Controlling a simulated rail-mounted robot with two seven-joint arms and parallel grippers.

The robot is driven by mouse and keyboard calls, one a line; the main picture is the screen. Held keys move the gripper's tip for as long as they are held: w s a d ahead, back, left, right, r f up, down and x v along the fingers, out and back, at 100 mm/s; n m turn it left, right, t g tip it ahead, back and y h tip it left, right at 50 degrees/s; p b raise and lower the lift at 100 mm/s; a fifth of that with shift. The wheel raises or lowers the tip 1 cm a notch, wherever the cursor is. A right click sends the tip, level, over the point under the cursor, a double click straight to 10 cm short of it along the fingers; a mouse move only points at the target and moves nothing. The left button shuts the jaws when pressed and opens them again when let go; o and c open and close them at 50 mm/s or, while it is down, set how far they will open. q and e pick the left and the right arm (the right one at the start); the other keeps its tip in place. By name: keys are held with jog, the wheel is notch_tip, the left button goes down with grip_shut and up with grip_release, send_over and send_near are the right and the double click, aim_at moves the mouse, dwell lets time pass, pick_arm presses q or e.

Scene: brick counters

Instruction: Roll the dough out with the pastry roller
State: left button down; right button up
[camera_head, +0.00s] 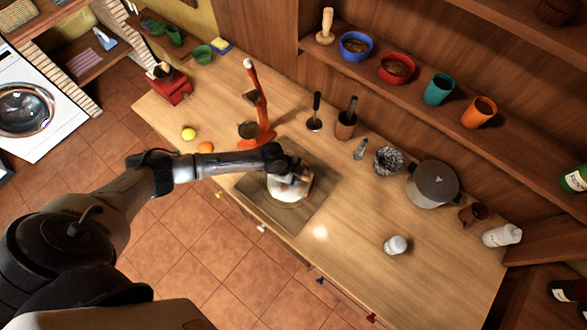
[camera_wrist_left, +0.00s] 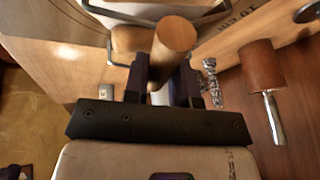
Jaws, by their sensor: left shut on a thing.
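The pale dough (camera_head: 287,191) lies on a square wooden board (camera_head: 315,213) near the counter's front edge. My left gripper (camera_head: 290,172) is over the dough and partly hides it. In the left wrist view the left gripper (camera_wrist_left: 165,85) is shut on a light wooden cylinder, which looks like the handle of the pastry roller (camera_wrist_left: 175,37). Most of the roller is hidden, so I cannot tell whether it touches the dough. A pale rounded surface, probably the dough, shows behind the handle. My right gripper is in neither view.
An orange stand (camera_head: 262,115) is behind the board, with a lemon (camera_head: 189,134) and an orange (camera_head: 205,147) to the left. A mortar (camera_head: 345,128), a grey pot (camera_head: 433,184) and a white jar (camera_head: 396,244) are to the right.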

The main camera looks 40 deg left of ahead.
pick_arm(q)
jog(key=shift+s+a+f, duration=0.1)
jog(key=shift+s+a, duration=0.25)
jog(key=shift+a, duration=0.45)
jog(key=shift+s+a, duration=0.35)
jog(key=shift+a, duration=0.45)
jog(key=shift+s+a, duration=0.25)
jog(key=shift+a, duration=0.35)
jog(key=shift+s+a, duration=0.25)
jog(key=shift+a, duration=0.35)
jog(key=shift+w+d, duration=0.3)
jog(key=shift+d, duration=0.4)
jog(key=shift+w+d, duration=0.3)
jog(key=shift+d, duration=0.4)
jog(key=shift+w+d, duration=0.3)
jog(key=shift+d, duration=0.35)
jog(key=shift+w+d, duration=0.3)
jog(key=shift+d, duration=0.35)
jog(key=shift+s+a+r+p, duration=0.1)
jog(key=shift+s+a+p, duration=0.15)
jog(key=shift+a, duration=0.4)
jog(key=shift+s+a+r+p, duration=0.15)
jog(key=shift+s+a, duration=0.2)
jog(key=shift+a, duration=0.3)
jog(key=shift+s+a+f, duration=0.15)
jog(key=shift+s+a, duration=0.2)
jog(key=shift+a, duration=0.4)
jog(key=shift+s+a+f, duration=0.15)
jog(key=shift+s+a, duration=0.15)
jog(key=shift+a, duration=0.4)
